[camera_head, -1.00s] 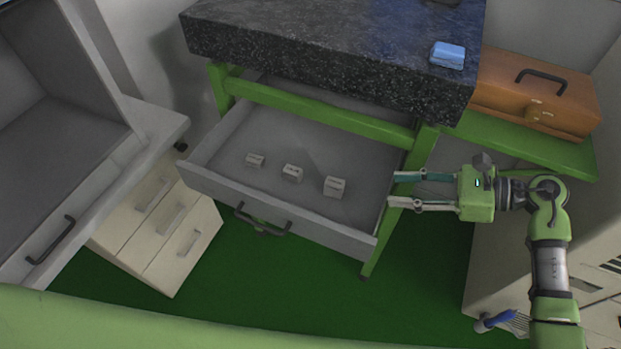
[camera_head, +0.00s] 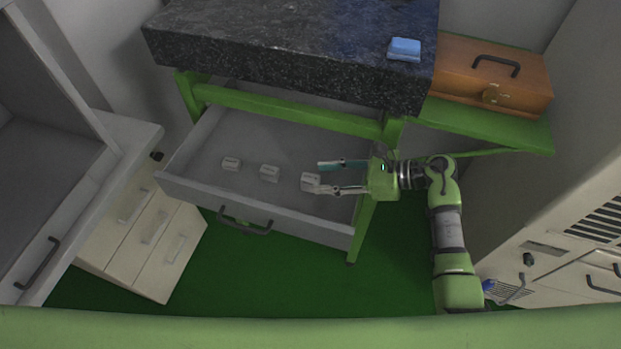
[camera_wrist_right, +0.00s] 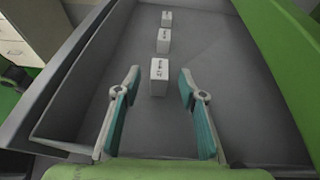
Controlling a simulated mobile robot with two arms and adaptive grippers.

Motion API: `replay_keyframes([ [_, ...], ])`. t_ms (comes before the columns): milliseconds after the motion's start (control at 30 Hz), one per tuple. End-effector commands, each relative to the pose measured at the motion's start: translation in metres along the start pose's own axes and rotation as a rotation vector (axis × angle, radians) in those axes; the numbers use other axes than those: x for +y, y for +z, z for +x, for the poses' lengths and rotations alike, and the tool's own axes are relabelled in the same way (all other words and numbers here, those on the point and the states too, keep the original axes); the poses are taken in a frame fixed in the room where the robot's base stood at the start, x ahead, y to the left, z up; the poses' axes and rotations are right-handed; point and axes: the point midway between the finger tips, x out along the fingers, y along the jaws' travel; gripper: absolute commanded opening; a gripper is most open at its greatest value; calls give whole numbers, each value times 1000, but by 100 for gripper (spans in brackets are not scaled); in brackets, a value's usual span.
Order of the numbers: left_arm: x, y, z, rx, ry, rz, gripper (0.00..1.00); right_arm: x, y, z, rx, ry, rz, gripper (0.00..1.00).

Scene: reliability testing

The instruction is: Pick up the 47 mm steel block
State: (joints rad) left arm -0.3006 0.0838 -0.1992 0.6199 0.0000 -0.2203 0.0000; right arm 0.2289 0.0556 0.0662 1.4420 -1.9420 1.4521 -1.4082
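Three small light-grey blocks stand in a row in the open grey drawer (camera_head: 285,223): the left block (camera_head: 231,163), the middle block (camera_head: 269,173) and the right block (camera_head: 310,181). In the right wrist view they are the far block (camera_wrist_right: 167,18), the middle block (camera_wrist_right: 163,40) and the near block (camera_wrist_right: 158,77). Dark markings on their tops are too small to read surely, so I cannot tell which is 47 mm. My right gripper (camera_head: 315,177) is open and empty over the drawer's right side. Its fingers point at the near block, which appears between and beyond the tips (camera_wrist_right: 159,84).
A dark stone worktop (camera_head: 290,45) on a green frame (camera_head: 290,110) overhangs the back of the drawer. A blue item (camera_head: 404,49) lies on it. An orange toolbox (camera_head: 490,75) sits at right on a green shelf. Drawer walls surround the blocks.

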Motion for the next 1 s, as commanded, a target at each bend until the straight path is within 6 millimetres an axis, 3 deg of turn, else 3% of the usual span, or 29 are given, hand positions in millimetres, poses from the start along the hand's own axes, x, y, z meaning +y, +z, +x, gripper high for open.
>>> replay_keyframes([
  [133,0,0,-4,0,0,-1,13,1,1,15,-1,0,2,38],
  [400,2,-1,-4,0,2,-2,13,1,-1,17,1,0,0,38],
  [533,4,-1,-4,1,5,-3,13,1,-1,17,1,0,0,4],
  [567,5,-2,-4,1,5,-3,13,1,-1,17,1,0,0,0],
  [1000,5,-2,-3,2,6,-2,13,0,3,16,-1,-1,-3,0],
])
